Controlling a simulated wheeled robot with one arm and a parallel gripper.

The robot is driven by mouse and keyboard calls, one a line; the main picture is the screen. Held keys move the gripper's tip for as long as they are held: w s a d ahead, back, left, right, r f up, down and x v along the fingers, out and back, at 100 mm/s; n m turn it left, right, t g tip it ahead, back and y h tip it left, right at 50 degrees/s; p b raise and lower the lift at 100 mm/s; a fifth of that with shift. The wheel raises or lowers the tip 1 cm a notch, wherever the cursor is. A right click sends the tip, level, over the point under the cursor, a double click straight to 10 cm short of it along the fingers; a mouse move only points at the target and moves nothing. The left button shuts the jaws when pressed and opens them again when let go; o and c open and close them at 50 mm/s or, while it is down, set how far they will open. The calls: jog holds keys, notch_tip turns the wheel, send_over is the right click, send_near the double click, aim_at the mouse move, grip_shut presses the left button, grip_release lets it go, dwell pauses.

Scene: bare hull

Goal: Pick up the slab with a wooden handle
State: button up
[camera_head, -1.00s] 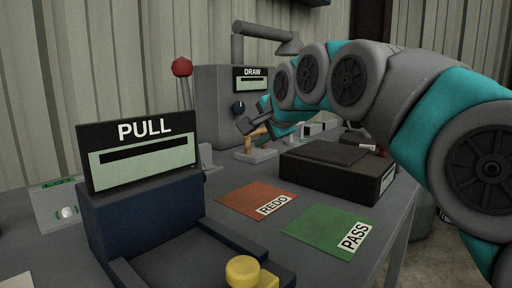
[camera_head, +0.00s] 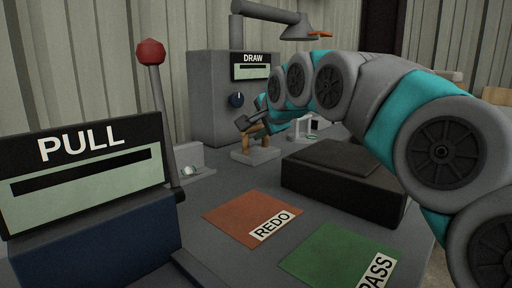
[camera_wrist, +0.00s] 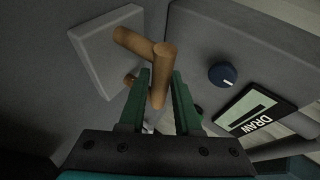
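The grey slab (camera_head: 255,156) lies on the table in front of the DRAW machine, with its wooden handle (camera_head: 262,138) standing up from it. In the wrist view the pale slab (camera_wrist: 100,40) is at the upper left, and the brown handle (camera_wrist: 161,72) reaches down between the fingers. My gripper (camera_wrist: 161,78) is open, its two green fingers on either side of the handle's bar, with a narrow gap showing. In the head view my gripper (camera_head: 252,124) is at the handle, partly hidden by my wrist.
The DRAW machine (camera_head: 212,105) stands close behind the slab. A dark box (camera_head: 345,180) lies to the right. An orange REDO mat (camera_head: 243,215) and green PASS mat (camera_head: 335,250) lie in front. The PULL box (camera_head: 90,170) with a red-knobbed lever (camera_head: 151,53) is at the left.

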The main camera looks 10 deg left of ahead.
aim_at(252, 146)
jog(key=x, duration=0.3)
jog(key=shift+a+f, duration=0.1)
jog(key=shift+a, duration=0.1)
grip_shut()
dwell(1.2)
